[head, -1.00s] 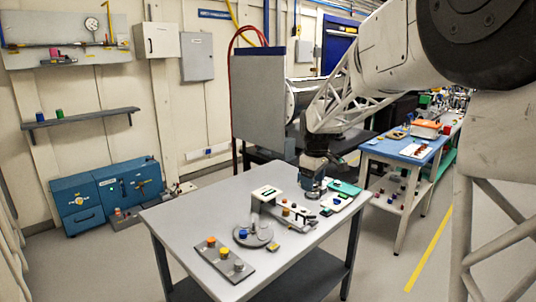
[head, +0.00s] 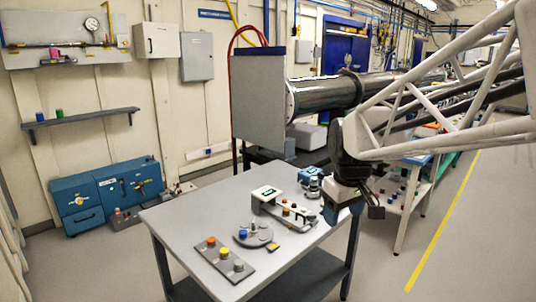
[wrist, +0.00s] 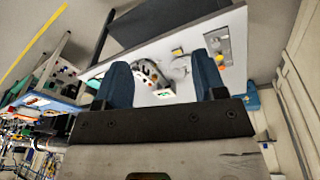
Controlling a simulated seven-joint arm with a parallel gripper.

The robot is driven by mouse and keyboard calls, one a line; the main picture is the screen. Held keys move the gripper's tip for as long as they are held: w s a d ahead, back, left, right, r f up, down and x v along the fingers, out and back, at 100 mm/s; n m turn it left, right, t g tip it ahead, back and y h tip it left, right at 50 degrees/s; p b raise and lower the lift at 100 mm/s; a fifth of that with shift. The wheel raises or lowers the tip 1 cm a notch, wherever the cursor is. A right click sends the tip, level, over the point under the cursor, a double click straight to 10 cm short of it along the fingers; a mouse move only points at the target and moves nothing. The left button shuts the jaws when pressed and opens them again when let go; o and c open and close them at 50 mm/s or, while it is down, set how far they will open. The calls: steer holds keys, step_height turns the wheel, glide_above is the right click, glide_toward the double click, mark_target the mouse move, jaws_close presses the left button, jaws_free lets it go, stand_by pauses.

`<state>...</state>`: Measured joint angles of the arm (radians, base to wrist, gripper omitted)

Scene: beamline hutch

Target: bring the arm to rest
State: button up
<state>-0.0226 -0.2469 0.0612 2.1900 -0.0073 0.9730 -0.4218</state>
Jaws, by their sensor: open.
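My gripper (head: 332,214) hangs at the right edge of the grey table (head: 185,208) in the head view, in front of its far right corner. In the wrist view my gripper (wrist: 160,80) shows two blue fingers set wide apart with nothing between them. The table top lies beyond the fingers. My arm reaches in from the right of the head view.
On the table are a plate with several coloured knobs (head: 226,262), a round grey disc (head: 250,236), a device with a green display (head: 266,193) and a teal box (head: 309,174). Floor at the front right is clear.

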steer(key=s+f+m, duration=0.2)
steer(key=s+f, duration=0.1)
steer(key=s, duration=0.8)
steer(key=s+d+f+m, duration=0.1)
steer(key=s+f+m, duration=0.2)
steer(key=s, duration=0.8)
steer(key=shift+s+d+t, duration=0.2)
steer(key=shift+d+t, duration=0.05)
steer(key=shift+t, duration=0.15)
